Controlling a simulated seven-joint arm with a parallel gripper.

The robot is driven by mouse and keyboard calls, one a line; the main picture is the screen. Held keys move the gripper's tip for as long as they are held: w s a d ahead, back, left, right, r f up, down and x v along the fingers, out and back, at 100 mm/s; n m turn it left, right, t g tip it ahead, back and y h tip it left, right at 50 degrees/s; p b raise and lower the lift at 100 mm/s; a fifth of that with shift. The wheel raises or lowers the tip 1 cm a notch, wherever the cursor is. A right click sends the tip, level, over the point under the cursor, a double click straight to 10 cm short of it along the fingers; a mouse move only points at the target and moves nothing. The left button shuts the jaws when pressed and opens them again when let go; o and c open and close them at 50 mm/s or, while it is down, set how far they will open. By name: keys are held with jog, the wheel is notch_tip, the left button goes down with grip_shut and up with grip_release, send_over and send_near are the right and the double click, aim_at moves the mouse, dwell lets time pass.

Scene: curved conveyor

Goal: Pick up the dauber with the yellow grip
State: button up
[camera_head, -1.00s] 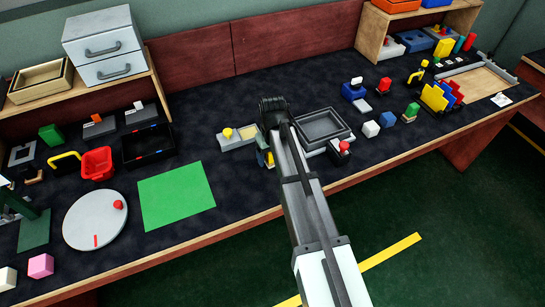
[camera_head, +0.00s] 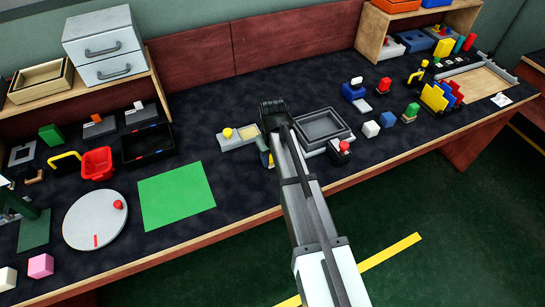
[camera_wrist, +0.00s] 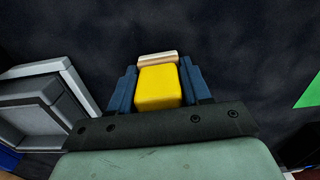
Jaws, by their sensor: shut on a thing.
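The dauber's yellow grip (camera_wrist: 158,88) sits between the two blue fingers of my gripper (camera_wrist: 158,76) in the wrist view. The fingers are shut on its sides. A pale beige strip (camera_wrist: 158,57) shows at the far end of the grip. In the head view my gripper (camera_head: 266,157) is low over the dark bench, mostly hidden behind my arm. Only a bit of yellow (camera_head: 271,160) shows there. I cannot tell whether the dauber touches the bench.
A grey tray (camera_head: 346,134) stands close to the right of my gripper, with a red-topped piece (camera_head: 344,146) beside it. A grey base with a yellow knob (camera_head: 228,133) is just left. A green mat (camera_head: 178,195) lies further left. Dark bench behind is clear.

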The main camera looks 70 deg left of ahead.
jog(key=shift+r, duration=0.1)
notch_tip(320, 180, up, 9)
jog(key=shift+f, duration=0.1)
jog(key=shift+d+r, duration=0.1)
jog(key=shift+r, duration=0.3)
jog(key=shift+d+m, duration=0.3)
jog(key=shift+m, duration=0.2)
jog(key=w+d+m, duration=1)
jog(key=w+d, duration=2.4)
jog(key=w, duration=0.1)
jog(key=w+d+m, duration=0.2)
jog(key=w+d, duration=0.1)
jog(key=d, duration=1)
jog(key=w+d+m, duration=0.3)
jog(key=w+d, duration=0.1)
jog(key=d, duration=0.8)
jog(key=w+d+r+m, duration=0.1)
jog(key=w+d, duration=0.3)
jog(key=d, duration=0.9)
jog(key=shift+d+m, duration=0.3)
jog(key=shift+m, duration=0.5)
jog(key=shift+a, duration=0.15)
